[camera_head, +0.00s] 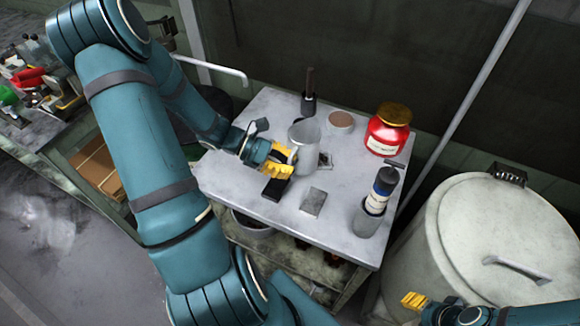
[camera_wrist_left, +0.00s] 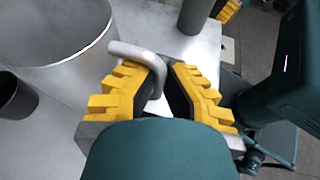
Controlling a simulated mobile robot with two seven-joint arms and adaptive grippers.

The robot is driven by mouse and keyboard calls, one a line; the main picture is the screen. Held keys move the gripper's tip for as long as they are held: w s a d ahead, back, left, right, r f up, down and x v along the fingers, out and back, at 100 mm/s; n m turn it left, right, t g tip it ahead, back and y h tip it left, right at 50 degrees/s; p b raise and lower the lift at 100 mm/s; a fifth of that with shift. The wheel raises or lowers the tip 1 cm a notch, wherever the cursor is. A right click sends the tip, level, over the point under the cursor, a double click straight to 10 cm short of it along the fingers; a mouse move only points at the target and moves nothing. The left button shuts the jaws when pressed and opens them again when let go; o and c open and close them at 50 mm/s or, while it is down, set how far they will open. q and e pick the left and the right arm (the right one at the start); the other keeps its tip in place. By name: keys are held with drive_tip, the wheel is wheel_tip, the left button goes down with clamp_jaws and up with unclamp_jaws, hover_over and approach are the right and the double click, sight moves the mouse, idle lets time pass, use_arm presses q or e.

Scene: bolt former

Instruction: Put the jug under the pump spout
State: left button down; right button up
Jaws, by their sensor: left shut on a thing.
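The grey metal jug (camera_head: 304,136) stands upright at or just above the worktable's top, near the middle. In the left wrist view the jug (camera_wrist_left: 58,40) shows its open mouth at the upper left. My left gripper (camera_head: 279,163) is at its near left side. In the wrist view the gripper's yellow fingers (camera_wrist_left: 165,88) are shut on the jug's curved handle (camera_wrist_left: 140,55). A pale bent pipe (camera_head: 215,67), which looks like the pump spout, ends behind the table's far left corner. My right gripper (camera_head: 414,301) is low at the right, apart from the jug; its opening is unclear.
The worktable (camera_head: 255,220) holds a red jar with a gold lid (camera_head: 389,130), a dark bottle in a grey cup (camera_head: 376,197), a round tin (camera_head: 341,121) and a dark brush-like tool (camera_head: 309,95). A large lidded drum (camera_head: 460,225) stands right. A dark round vessel sits left of the table.

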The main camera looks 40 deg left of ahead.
use_arm(q)
wheel_tip(320, 180, up, 6)
drive_tip(key=shift+r+p, duration=0.2)
drive_tip(key=shift+p, duration=0.6)
drive_tip(key=s+a+f+n+t+y+p, duration=0.1)
drive_tip(key=s+a+f+n+t+y, duration=0.25)
drive_tip(key=s+a, duration=0.5)
drive_tip(key=s+a+f+n+t+y, duration=0.25)
drive_tip(key=s+a+n+y, duration=0.25)
drive_tip(key=a, duration=0.6)
drive_tip(key=w+d+f+b, duration=0.1)
drive_tip(key=w, duration=0.4)
drive_tip(key=w+d+f+b, duration=0.1)
drive_tip(key=w, duration=0.5)
drive_tip(key=w+d+b, duration=0.1)
drive_tip(key=w+d, duration=0.1)
drive_tip(key=w, duration=0.4)
drive_tip(key=shift+f, duration=0.4)
